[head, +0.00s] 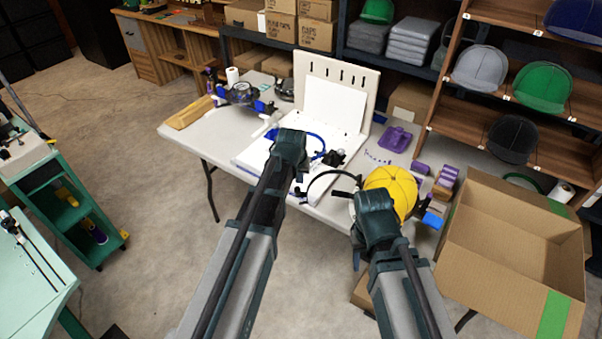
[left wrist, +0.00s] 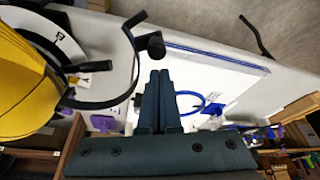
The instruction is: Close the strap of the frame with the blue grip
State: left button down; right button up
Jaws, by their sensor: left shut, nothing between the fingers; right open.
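A yellow cap (head: 391,190) sits on a cap frame at the table's right front. A black curved strap (head: 318,178) stands out from it to the left, swung open, with a dark knob at its free end. A blue piece (head: 433,218) shows beside the cap; I cannot tell whether it is the grip. My left gripper (head: 296,172) is shut and empty, close to the strap's free end. In the left wrist view its fingertips (left wrist: 160,75) are just below the knob (left wrist: 155,45), apparently apart. My right gripper (head: 375,212) is open in front of the cap, its fingers mostly hidden.
Another device with blue parts (head: 242,95) stands at the back left. A cardboard box (head: 512,240) is at the right, below cap shelves (head: 470,110). Purple items (head: 396,138) lie behind the cap.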

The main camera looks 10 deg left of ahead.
pick_arm(q)
jog(key=shift+s+f, duration=0.1)
jog(key=shift+s, duration=0.35)
pick_arm(e)
jog(key=shift+f, duration=0.1)
pick_arm(q)
jog(key=shift+s, duration=0.1)
